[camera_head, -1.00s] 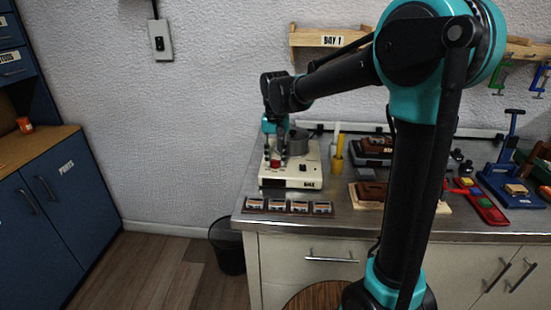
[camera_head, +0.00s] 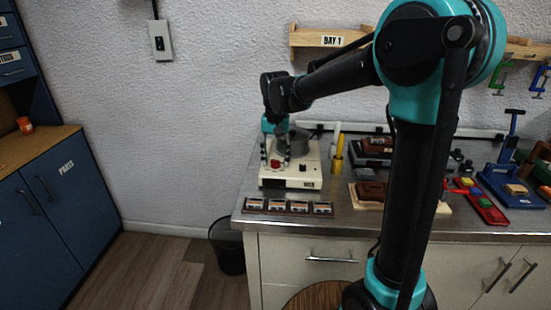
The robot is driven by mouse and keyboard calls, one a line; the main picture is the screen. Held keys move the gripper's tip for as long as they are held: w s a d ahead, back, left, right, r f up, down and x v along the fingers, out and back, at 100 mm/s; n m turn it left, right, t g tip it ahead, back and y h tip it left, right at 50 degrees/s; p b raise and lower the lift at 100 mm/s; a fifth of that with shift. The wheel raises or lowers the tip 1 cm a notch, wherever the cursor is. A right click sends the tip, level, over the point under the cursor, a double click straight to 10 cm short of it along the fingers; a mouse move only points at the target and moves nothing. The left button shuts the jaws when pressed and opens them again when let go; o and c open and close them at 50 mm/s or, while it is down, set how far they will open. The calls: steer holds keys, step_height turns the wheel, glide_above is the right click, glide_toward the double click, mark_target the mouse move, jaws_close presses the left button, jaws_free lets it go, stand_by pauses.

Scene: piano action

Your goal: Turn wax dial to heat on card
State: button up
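The wax unit (camera_head: 300,184) is a cream box labelled "WAX" with a grey round pot (camera_head: 297,143) on top. It stands at the left end of the metal bench. A red dial (camera_head: 275,163) sits on its sloped front, left of a small black knob (camera_head: 302,168). My gripper (camera_head: 276,158) points down over the dial, with its fingers at or just above it. The fingers are too small to tell whether they touch the dial or how far apart they are. Several small cards (camera_head: 288,206) lie in a rack in front of the unit; their marks are unreadable.
A yellow cylinder (camera_head: 339,150) stands right of the wax unit. Brown blocks (camera_head: 370,191) on a pale board lie further right, partly behind my arm. A red tray (camera_head: 484,206) and blue press (camera_head: 512,180) are at far right. A dark bin (camera_head: 228,250) stands below.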

step_height(320, 180, up, 12)
stand_by(0.6)
